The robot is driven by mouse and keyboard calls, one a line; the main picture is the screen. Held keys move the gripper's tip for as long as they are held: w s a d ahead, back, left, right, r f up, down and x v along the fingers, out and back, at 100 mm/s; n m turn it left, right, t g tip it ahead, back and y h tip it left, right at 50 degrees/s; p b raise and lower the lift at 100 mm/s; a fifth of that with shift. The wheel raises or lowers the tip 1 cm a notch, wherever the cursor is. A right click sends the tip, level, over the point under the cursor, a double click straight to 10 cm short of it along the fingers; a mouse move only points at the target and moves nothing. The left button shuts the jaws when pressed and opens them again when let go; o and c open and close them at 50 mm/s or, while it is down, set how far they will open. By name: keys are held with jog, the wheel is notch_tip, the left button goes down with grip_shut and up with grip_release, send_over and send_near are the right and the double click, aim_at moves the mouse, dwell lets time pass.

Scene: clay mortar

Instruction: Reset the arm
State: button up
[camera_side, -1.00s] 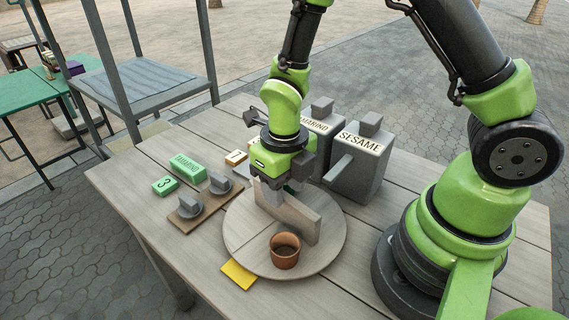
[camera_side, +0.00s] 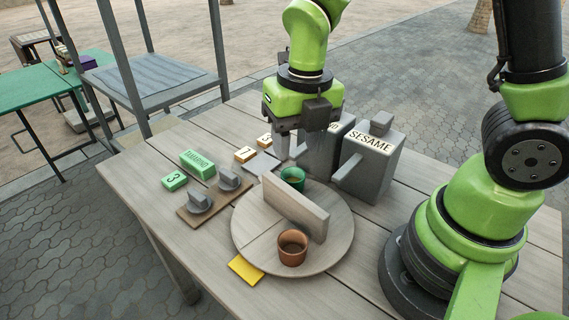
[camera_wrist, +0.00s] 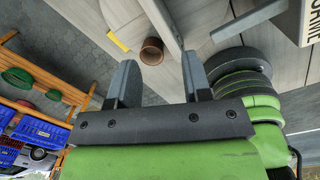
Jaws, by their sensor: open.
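My gripper (camera_side: 293,150) hangs above the table in the side view, over the back of the round board and near the grey dispensers. It is open and empty. In the wrist view its two dark fingers (camera_wrist: 160,80) stand wide apart with nothing between them. Below it, a green cup (camera_side: 293,178) stands behind the upright wooden divider (camera_side: 296,208) on the round board (camera_side: 325,250). A brown cup (camera_side: 292,247) stands in front of the divider. The brown cup also shows in the wrist view (camera_wrist: 152,51).
Two grey dispensers, one labelled SESAME (camera_side: 370,160), stand close to the gripper's right. A knob panel (camera_side: 213,195), green label blocks (camera_side: 197,163) and a yellow card (camera_side: 245,270) lie around the board. The air above the front table is free.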

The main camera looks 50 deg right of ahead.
jog(key=s+d+r+m+t+y, duration=0.1)
jog(key=s+r+m+t, duration=0.2)
jog(key=m, duration=1.4)
jog(key=s+d+r+m+t, duration=0.1)
jog(key=s+r+m+t, duration=0.2)
jog(key=s+r+m, duration=0.4)
notch_tip(320, 180, up, 4)
jog(key=m, duration=1)
jog(key=shift+s+d+r+m+y, duration=0.15)
jog(key=shift+s+d+m+y, duration=0.1)
jog(key=shift+m+y, duration=0.15)
